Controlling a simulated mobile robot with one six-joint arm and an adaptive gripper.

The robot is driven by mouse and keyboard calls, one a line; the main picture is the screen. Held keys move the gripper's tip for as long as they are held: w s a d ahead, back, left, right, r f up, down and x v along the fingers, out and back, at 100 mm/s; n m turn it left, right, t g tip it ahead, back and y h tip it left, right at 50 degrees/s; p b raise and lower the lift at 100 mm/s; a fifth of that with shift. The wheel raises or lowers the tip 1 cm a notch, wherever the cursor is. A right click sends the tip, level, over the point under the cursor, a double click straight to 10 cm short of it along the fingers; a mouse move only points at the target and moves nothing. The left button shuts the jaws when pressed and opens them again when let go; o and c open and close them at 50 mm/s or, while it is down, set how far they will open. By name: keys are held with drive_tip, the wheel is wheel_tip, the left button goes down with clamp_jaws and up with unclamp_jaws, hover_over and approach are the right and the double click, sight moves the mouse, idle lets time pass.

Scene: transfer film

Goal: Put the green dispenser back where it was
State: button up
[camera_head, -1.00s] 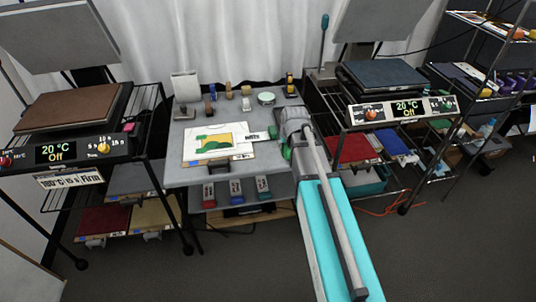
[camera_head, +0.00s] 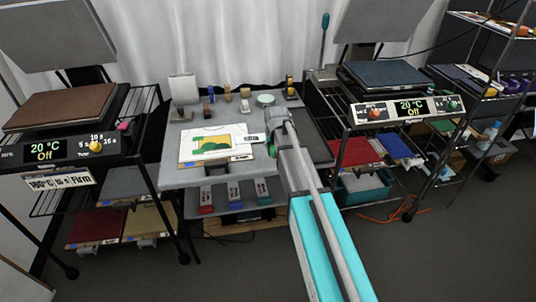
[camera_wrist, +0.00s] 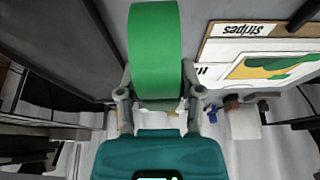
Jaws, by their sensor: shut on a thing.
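My gripper (camera_head: 273,136) is over the right part of the grey table (camera_head: 180,115), beside the white board. In the wrist view my gripper (camera_wrist: 160,98) is shut on a green object with a smooth broad face, which I take as the green dispenser (camera_wrist: 155,45). In the head view only a small green part of it (camera_head: 272,150) shows below the gripper; the rest is hidden by my arm. I cannot tell whether it touches the table. The board (camera_head: 190,148) carries a green and yellow print and a "Stripes" label (camera_wrist: 250,30).
Several small items and a round pale green dish (camera_head: 265,99) line the table's back. A lower shelf holds red (camera_head: 206,204), blue (camera_head: 234,193) and teal-green (camera_head: 262,188) items. Heat-press racks stand left (camera_head: 66,104) and right (camera_head: 385,74).

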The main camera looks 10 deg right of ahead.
sight(271, 150)
idle(0.3)
drive_tip(key=shift+b+x, duration=0.8)
drive_tip(key=shift+x, duration=0.1)
drive_tip(key=shift+a+f+b, duration=0.15)
drive_tip(key=shift+f+b, duration=1)
drive_tip(key=shift+b, duration=0.05)
drive_tip(key=shift+f, duration=0.1)
drive_tip(key=o, duration=1)
drive_tip(key=p+v, duration=1.1)
drive_tip(key=v, duration=0.1)
